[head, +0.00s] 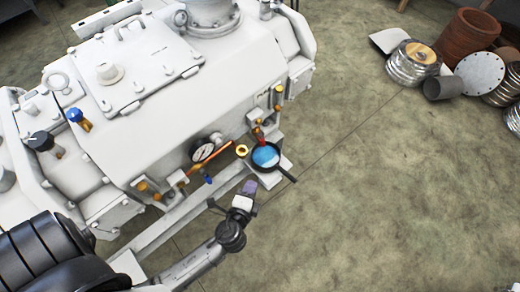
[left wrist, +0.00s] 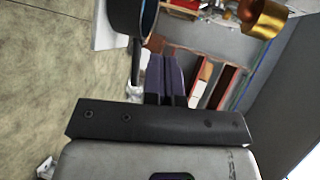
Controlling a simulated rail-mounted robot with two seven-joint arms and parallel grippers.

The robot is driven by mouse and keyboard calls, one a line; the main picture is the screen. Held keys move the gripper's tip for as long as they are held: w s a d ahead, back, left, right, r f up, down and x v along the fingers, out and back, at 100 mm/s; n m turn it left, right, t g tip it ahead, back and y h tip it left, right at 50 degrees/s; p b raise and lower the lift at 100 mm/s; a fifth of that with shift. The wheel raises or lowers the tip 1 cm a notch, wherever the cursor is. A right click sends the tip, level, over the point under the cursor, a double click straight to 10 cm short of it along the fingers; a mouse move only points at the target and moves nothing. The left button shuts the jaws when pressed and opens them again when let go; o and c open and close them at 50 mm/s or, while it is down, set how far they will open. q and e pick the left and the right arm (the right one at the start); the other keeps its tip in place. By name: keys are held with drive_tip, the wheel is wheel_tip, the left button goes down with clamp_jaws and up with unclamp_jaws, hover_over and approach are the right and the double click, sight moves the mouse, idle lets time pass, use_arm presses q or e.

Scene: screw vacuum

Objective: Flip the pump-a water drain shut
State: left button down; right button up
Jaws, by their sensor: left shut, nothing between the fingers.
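The pump, a large white machine (head: 185,90), fills the left of the head view. A small red-handled brass valve (head: 259,134) sits low on its near right corner, above a dark pan (head: 283,171) holding blue liquid. A blue-handled brass valve (head: 208,178) sits lower left, near a gauge (head: 203,151). I cannot tell which valve is the water drain or its exact position. My left gripper (head: 249,187) is shut and empty, just below and left of the pan. In the left wrist view its purple fingers (left wrist: 167,78) are together beside the pan handle (left wrist: 135,62). My right gripper is not in view.
A brass fitting (head: 241,150) juts out left of the pan; it also shows in the left wrist view (left wrist: 263,16). A white base rail runs below the pump. The floor (head: 390,200) between is clear.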

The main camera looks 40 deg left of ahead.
use_arm(q)
drive_tip(key=shift+s+a+r+n+y, duration=0.1)
drive_tip(key=shift+a+r+n+y, duration=0.05)
drive_tip(key=shift+r+n+y, duration=0.45)
drive_tip(key=shift+r, duration=0.1)
drive_tip(key=b, duration=0.4)
approach(262, 145)
drive_tip(key=x, duration=0.5)
drive_tip(key=shift+w+a+f, duration=0.15)
drive_tip(key=shift+w+f, duration=0.1)
drive_tip(key=shift+w, duration=0.05)
drive_tip(key=shift+w+a+r, duration=0.1)
drive_tip(key=shift+w+a, duration=0.2)
drive_tip(key=shift+w, duration=0.35)
drive_tip(key=shift+w+a, duration=0.1)
